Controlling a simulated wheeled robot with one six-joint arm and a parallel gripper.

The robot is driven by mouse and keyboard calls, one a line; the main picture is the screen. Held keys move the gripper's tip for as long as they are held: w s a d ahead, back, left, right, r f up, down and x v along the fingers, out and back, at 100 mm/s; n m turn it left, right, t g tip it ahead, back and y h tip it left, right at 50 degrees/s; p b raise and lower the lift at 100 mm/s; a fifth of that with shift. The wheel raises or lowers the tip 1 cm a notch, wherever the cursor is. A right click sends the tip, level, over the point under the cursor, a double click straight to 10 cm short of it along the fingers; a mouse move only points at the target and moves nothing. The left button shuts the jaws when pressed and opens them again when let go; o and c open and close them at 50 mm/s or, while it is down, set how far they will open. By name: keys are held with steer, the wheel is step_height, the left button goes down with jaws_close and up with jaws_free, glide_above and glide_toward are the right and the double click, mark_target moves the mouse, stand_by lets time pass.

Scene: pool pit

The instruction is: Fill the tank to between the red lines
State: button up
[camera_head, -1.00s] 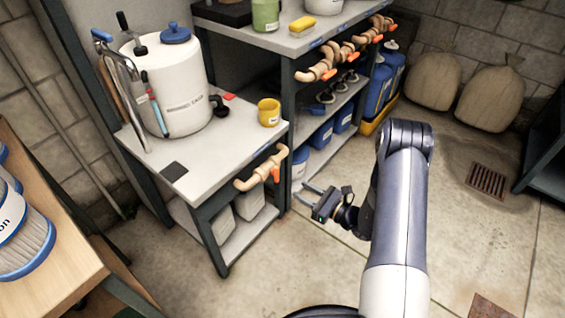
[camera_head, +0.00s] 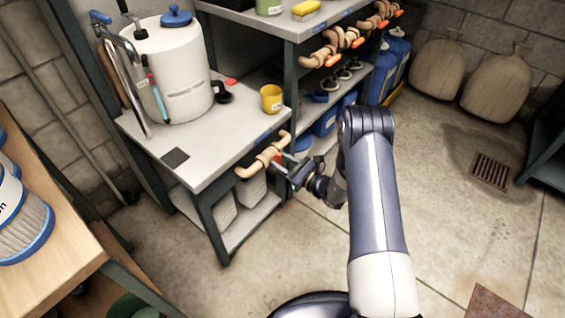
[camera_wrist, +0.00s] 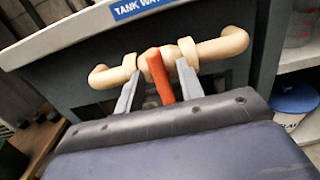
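The white tank (camera_head: 176,75) with a blue lid knob stands on the bench. A slim sight tube (camera_head: 157,98) on its front shows blue; red lines are too small to make out. A tan pipe valve (camera_head: 262,160) sits on the bench's front edge. In the wrist view, the pipe (camera_wrist: 222,46) lies under a label reading "TANK WAT…", and its red-orange lever (camera_wrist: 160,76) points down and slightly right. My gripper (camera_wrist: 158,82) is open, with one finger on each side of the lever. A gap shows on the left; contact on the right is unclear.
More tan valves (camera_head: 333,50) line the neighbouring shelf. A floor drain (camera_head: 491,171) lies right, with open floor before it.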

jaws_close()
steer(key=shift+f+n+b, duration=0.2)
steer(key=shift+n+b, duration=0.4)
steer(key=shift+b, duration=0.3)
steer(key=shift+s+n+b, duration=0.1)
steer(key=shift+n+b, duration=0.6)
steer(key=shift+b, duration=0.05)
steer(key=shift+r+n, duration=0.2)
steer(key=shift+n, duration=0.1)
jaws_free()
